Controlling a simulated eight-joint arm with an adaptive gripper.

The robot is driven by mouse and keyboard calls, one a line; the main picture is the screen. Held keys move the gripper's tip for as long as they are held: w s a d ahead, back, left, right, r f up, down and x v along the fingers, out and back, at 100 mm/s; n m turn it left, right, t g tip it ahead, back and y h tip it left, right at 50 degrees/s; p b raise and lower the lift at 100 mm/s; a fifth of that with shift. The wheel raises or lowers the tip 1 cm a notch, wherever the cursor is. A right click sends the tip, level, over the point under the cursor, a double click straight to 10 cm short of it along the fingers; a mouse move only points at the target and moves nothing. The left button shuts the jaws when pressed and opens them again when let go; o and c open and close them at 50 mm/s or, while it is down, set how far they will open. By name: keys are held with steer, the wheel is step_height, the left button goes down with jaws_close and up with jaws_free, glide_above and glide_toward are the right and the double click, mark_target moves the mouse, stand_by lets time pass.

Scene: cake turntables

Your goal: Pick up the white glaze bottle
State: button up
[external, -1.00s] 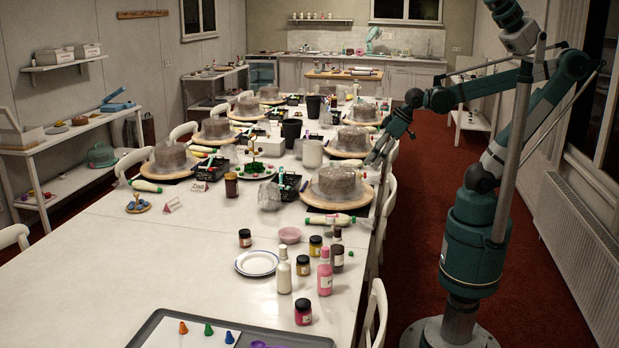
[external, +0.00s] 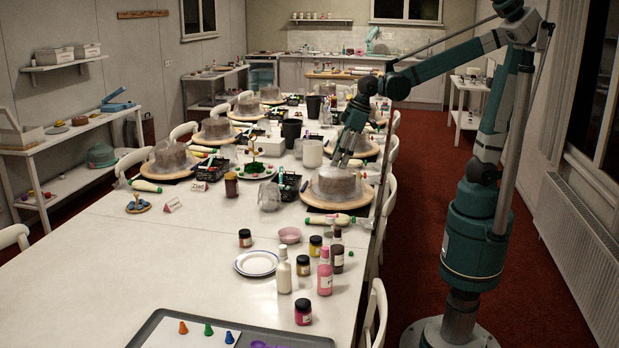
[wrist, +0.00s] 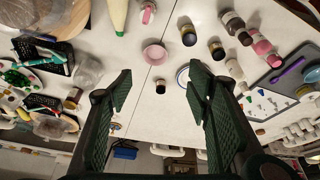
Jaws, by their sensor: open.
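The white glaze bottle (external: 284,272) stands upright on the long white table, left of a pink bottle (external: 325,274) and right of a blue-rimmed plate (external: 257,263). In the wrist view a small pale bottle (wrist: 234,68) beside the plate appears to be it, near the upper right. My gripper (external: 341,156) is above the table near a covered cake, farther back than the bottle and apart from it. In the wrist view my gripper (wrist: 160,84) has its two green fingers wide apart with nothing held between them.
A dark bottle (external: 337,252), yellow-labelled jars (external: 303,265) and a pink jar (external: 303,312) stand close to the white bottle. A pink bowl (external: 289,235) is behind it. A tray (external: 170,331) lies in front. The table's left part is clear.

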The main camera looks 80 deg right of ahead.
steer(key=w+a+f+n+g+p, duration=0.1)
steer(key=w+a+f+n+p, duration=0.1)
steer(key=w+a, duration=0.65)
steer(key=n+g+p, duration=0.3)
steer(key=p, duration=0.2)
glide_toward(283, 262)
steer(key=d+f, duration=0.2)
steer(key=shift+w+f+h, duration=0.15)
steer(key=shift+f+h, duration=0.15)
steer(key=shift+h, duration=0.1)
steer(key=shift+a+f, duration=0.45)
steer(key=shift+a, duration=0.1)
steer(key=shift+f, duration=1.3)
steer(key=shift+f, duration=2.6)
